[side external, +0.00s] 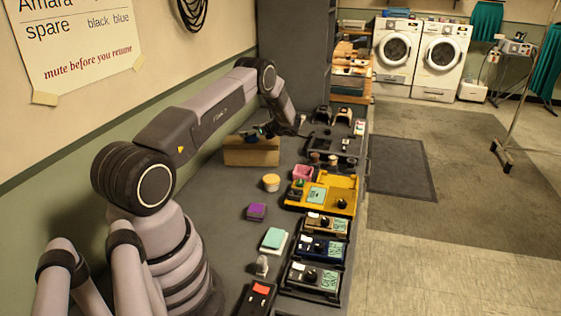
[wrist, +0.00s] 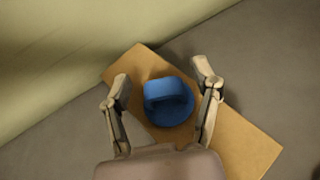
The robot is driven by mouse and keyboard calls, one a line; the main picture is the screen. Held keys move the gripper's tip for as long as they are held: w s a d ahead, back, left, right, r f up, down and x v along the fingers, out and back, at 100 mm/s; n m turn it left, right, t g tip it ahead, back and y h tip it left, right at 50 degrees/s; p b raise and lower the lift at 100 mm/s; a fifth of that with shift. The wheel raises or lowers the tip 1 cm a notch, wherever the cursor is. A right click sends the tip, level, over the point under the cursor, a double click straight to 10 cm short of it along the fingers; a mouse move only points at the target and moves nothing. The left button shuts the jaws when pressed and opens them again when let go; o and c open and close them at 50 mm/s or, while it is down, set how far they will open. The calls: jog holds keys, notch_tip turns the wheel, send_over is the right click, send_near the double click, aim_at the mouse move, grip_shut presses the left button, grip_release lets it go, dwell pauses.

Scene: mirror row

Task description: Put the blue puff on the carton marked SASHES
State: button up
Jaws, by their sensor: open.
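The blue puff (wrist: 168,103) is round with a raised band or handle across it. In the wrist view it lies over the top of a tan carton (wrist: 238,143), and it appears to rest on it. The carton also shows in the side external view (side external: 251,157) by the wall; no marking on it can be read. My gripper (wrist: 165,85) is open, with a finger on each side of the puff and visible gaps between. In the side external view my gripper (side external: 271,130) is just over the carton and mostly covers the puff.
A yellow tray (side external: 342,182) and several dark trays line the right edge. The wall is close behind the carton.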

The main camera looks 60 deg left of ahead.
jog(key=v, duration=1.2)
jog(key=s+d+r+n+t+h, duration=0.2)
jog(key=s+d+r+n+h, duration=0.15)
jog(key=d+r, duration=0.65)
jog(key=s+d+r+n+t+h, duration=0.2)
jog(key=s+d+r+n, duration=0.2)
jog(key=d+r, duration=0.6)
jog(key=s+d+r+n+t+h, duration=0.3)
jog(key=s+d, duration=0.5)
jog(key=s, duration=0.2)
jog(key=s+d+r+n+t+h, duration=0.3)
jog(key=s+d+h, duration=0.1)
jog(key=s+d, duration=0.5)
jog(key=shift+s+d+t, duration=0.25)
jog(key=shift+s+t, duration=0.05)
jog(key=shift+s, duration=0.25)
